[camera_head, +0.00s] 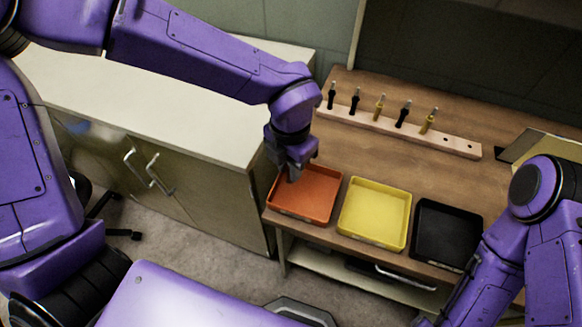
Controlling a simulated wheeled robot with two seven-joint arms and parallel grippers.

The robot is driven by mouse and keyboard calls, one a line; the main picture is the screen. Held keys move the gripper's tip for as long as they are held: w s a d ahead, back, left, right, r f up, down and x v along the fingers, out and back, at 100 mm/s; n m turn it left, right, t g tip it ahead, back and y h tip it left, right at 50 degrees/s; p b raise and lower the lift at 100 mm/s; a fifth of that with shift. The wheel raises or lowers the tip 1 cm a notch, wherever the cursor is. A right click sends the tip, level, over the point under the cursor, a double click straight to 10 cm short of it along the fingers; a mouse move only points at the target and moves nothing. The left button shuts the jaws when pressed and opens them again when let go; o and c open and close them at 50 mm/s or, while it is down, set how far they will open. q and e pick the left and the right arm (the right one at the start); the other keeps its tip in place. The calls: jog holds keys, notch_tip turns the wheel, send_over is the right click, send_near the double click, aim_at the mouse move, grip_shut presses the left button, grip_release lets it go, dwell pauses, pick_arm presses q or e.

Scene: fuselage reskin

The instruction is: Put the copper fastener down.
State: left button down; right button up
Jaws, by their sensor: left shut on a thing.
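My left gripper (293,175) points down over the back left corner of the orange tray (318,197). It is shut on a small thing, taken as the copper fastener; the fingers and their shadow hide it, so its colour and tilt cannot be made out. I cannot tell whether it touches the tray floor. The orange tray otherwise looks empty. My right arm comes down at the right edge, and its gripper is out of the picture.
A yellow tray (374,210) and a black tray (446,232) stand right of the orange one, both looking empty. Behind them a wooden rack (455,146) holds several upright black and yellow fasteners. A pale cabinet (180,110) stands at the left.

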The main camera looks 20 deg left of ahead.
pick_arm(q)
jog(key=shift+f, duration=0.85)
jog(key=shift+w+f, duration=0.2)
jog(key=shift+f, duration=0.05)
jog(key=shift+d, duration=0.1)
jog(key=shift+s, duration=0.1)
jog(key=shift+f, duration=0.2)
jog(key=c, duration=1)
grip_release()
jog(key=shift+o, duration=0.2)
notch_tip(320, 180, up, 12)
jog(key=shift+r, duration=0.25)
